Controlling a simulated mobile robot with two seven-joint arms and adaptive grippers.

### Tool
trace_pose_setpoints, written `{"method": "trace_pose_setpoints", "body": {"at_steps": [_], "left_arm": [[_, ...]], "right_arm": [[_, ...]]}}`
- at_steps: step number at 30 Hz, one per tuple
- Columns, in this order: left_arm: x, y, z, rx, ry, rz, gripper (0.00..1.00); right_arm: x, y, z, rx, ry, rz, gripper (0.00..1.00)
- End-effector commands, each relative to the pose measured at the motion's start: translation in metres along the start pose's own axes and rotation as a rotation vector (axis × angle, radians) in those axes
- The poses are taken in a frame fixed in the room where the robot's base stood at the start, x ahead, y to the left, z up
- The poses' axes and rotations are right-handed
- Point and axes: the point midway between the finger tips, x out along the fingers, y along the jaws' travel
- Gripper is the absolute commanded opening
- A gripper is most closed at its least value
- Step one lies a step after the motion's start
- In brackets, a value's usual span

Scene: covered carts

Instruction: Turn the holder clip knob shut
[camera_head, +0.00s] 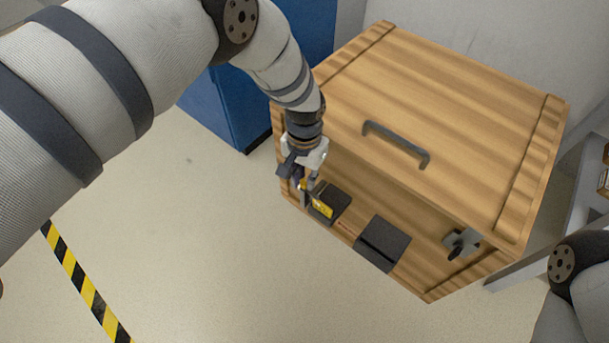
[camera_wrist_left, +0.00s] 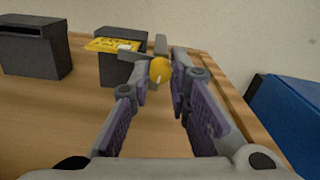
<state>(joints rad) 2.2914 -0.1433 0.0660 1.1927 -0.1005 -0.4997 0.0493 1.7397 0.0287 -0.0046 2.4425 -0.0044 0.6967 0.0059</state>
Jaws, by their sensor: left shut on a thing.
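The holder (camera_head: 340,197) is a dark box with a yellow label on the front of the wooden cart. It also shows in the left wrist view (camera_wrist_left: 122,70), its yellow label (camera_wrist_left: 112,45) at its top edge. The clip knob (camera_wrist_left: 160,69) is a small round orange-yellow piece beside the holder, near a grey upright bar. My left gripper (camera_head: 307,184) is at the holder's left side in the head view. In the left wrist view its fingers (camera_wrist_left: 161,74) are shut on the knob, one on each side. My right gripper is out of view.
The wooden cart (camera_head: 450,80) has a dark handle (camera_head: 395,145) on its lid. A second dark box (camera_head: 382,243) and a grey latch (camera_head: 461,243) are on its front. A blue cabinet (camera_head: 215,105) stands behind left. The floor in front is clear.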

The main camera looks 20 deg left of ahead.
Motion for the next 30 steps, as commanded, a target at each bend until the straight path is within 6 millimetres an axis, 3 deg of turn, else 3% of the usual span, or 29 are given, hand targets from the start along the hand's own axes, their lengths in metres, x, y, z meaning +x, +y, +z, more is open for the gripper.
{"method": "trace_pose_setpoints", "body": {"at_steps": [21, 22, 24, 30], "left_arm": [[0.0000, -0.0013, -0.0003, -0.065, 0.001, -0.002, 0.00], [0.0000, -0.0013, -0.0002, -0.065, 0.001, -0.002, 0.24], [0.0000, -0.0012, -0.0002, -0.065, 0.001, -0.002, 0.38], [0.0000, -0.0006, -0.0001, -0.064, 0.000, -0.001, 0.38]], "right_arm": [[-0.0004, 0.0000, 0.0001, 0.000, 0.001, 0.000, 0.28], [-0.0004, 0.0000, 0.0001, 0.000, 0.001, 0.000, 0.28], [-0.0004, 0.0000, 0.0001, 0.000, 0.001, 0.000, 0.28], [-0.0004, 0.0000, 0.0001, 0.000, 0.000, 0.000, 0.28]]}}
